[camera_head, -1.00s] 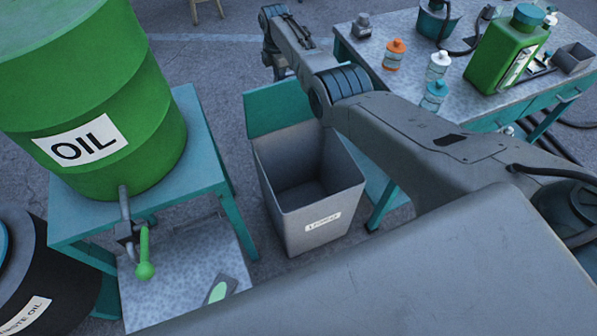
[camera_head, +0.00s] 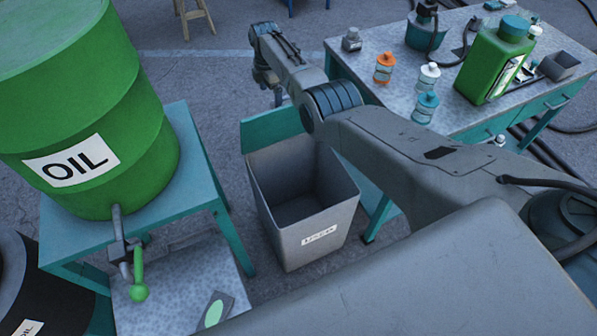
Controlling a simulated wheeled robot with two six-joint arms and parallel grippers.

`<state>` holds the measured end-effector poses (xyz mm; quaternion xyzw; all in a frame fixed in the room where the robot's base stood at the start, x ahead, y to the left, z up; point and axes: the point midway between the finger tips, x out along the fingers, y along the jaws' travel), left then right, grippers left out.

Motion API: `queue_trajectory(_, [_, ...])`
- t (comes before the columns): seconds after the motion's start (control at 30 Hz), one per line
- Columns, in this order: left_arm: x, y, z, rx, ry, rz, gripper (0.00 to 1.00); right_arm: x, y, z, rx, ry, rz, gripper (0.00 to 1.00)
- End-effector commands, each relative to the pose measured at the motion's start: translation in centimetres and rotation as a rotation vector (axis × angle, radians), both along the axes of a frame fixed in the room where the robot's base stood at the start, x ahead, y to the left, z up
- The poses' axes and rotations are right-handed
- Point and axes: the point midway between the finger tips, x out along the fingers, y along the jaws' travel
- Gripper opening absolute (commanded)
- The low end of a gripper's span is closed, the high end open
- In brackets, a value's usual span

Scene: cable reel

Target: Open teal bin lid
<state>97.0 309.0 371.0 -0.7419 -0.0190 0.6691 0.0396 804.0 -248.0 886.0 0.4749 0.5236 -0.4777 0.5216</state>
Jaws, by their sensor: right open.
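The grey bin (camera_head: 312,232) stands on the floor in the middle, with a white label on its front. Its teal lid (camera_head: 272,132) is open and tilted up at the bin's back edge, so the empty-looking inside shows. My right gripper (camera_head: 278,97) is open, just behind and above the lid's top edge, and holds nothing that I can see. My right arm crosses over the bin's right side and hides part of the lid's right end. Whether the gripper touches the lid I cannot tell. My left gripper is not in view.
A green oil drum (camera_head: 88,110) with a tap stands on a teal stand (camera_head: 186,148) at left. A workbench (camera_head: 398,98) at the back right holds several bottles, a green canister (camera_head: 495,60) and hoses. A wooden stool (camera_head: 195,16) is far back. Floor behind the bin is clear.

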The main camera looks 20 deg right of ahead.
Motion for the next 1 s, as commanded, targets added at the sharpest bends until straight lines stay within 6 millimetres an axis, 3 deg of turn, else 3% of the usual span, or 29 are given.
queue_trajectory(0.03, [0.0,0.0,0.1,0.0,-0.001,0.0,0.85,0.2,1.2,0.4,0.016,-0.003,0.005,0.91])
queue_trajectory(0.23, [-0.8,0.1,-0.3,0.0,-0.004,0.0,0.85,0.2,1.2,0.4,0.017,-0.004,0.005,0.91])
queue_trajectory(0.4, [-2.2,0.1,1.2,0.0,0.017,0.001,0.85,0.2,1.2,2.3,0.017,-0.004,0.005,0.91])
queue_trajectory(0.7, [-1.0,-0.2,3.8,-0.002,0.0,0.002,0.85,0.1,0.9,4.6,0.012,-0.003,0.005,0.91])
queue_trajectory(1.0, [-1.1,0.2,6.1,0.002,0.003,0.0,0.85,0.1,0.6,6.8,0.009,-0.001,0.004,0.91])
